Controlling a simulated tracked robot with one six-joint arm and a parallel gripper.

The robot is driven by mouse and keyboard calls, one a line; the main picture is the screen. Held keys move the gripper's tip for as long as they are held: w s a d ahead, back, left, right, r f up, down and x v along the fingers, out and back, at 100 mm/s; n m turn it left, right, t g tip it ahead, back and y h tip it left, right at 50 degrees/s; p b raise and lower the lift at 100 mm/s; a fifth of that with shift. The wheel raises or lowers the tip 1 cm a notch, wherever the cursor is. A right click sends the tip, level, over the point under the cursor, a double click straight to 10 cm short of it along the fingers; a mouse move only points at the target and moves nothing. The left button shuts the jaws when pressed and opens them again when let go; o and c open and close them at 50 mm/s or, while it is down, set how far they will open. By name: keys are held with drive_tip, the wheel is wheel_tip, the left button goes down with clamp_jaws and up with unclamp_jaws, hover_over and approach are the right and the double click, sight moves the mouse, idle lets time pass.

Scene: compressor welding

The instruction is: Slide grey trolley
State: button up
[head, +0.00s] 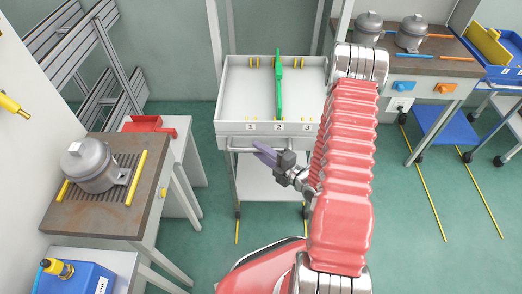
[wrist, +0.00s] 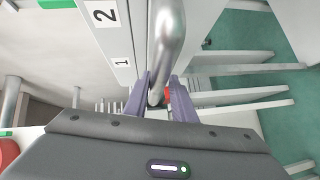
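The grey trolley (head: 232,100) stands in the middle of the head view, with a tray top marked 1, 2 and 3 along its front. Its metal handle bar (head: 238,151) runs across the front and shows close up in the wrist view (wrist: 167,40). My gripper (head: 263,153) is at the handle, near its middle. In the wrist view its two purple fingers (wrist: 160,97) are apart, one on each side of the bar. The bar lies close to the left finger, and a gap shows on the right. My arm hides part of the trolley's right side.
A green part (head: 278,85) stands in the tray. A bench (head: 95,215) with a grey compressor (head: 91,165) is at the left. Another bench (head: 440,66) with compressors is at the back right. Yellow floor lines (head: 425,185) mark open green floor at the right.

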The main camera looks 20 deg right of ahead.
drive_tip(key=o, duration=0.4)
drive_tip(key=shift+c, duration=0.2)
drive_tip(key=shift+r, duration=0.1)
drive_tip(key=shift+s+d, duration=0.15)
drive_tip(key=v, duration=1.3)
drive_tip(key=shift+s, duration=0.2)
idle(0.3)
